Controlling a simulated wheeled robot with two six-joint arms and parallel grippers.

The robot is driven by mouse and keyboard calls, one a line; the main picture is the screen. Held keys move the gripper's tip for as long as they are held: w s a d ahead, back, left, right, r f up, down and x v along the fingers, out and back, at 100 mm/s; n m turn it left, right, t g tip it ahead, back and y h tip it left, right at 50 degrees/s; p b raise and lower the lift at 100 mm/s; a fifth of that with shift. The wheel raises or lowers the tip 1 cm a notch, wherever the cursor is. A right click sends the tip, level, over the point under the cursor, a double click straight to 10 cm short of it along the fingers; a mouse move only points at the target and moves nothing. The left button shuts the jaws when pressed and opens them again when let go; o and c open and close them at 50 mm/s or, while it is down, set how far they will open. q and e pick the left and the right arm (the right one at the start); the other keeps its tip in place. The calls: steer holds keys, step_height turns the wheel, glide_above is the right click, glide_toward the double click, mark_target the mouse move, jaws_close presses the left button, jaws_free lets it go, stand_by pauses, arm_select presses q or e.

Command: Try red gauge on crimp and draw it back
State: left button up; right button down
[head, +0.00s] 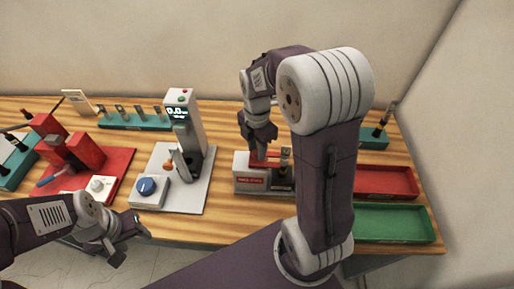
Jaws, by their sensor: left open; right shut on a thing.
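My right gripper (260,137) points down over the small grey gauge station (250,182) with a red label. It is shut on the red gauge (266,156), a red bar lying level at the top of the station. A small upright part (285,158), perhaps the crimp, stands at the right end of the red gauge; whether they touch is too small to tell. My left gripper (130,242) is open and empty, low at the table's front edge.
A tester with a display (182,115) and blue knob (147,187) stands left of the station. A red press (70,150) is further left. A green rack (135,121) stands behind. Red (388,181) and green (393,222) trays lie at right, partly behind my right arm.

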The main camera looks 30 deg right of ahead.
stand_by(0.7)
steer(key=shift+w+a+r+p, duration=0.2)
steer(key=shift+w+a+p, duration=0.35)
steer(key=shift+a, duration=0.3)
steer(key=shift+w+a+f, duration=0.1)
steer(key=shift+f, duration=0.05)
steer(key=c, duration=1.1)
jaws_free()
steer(key=shift+a, duration=0.15)
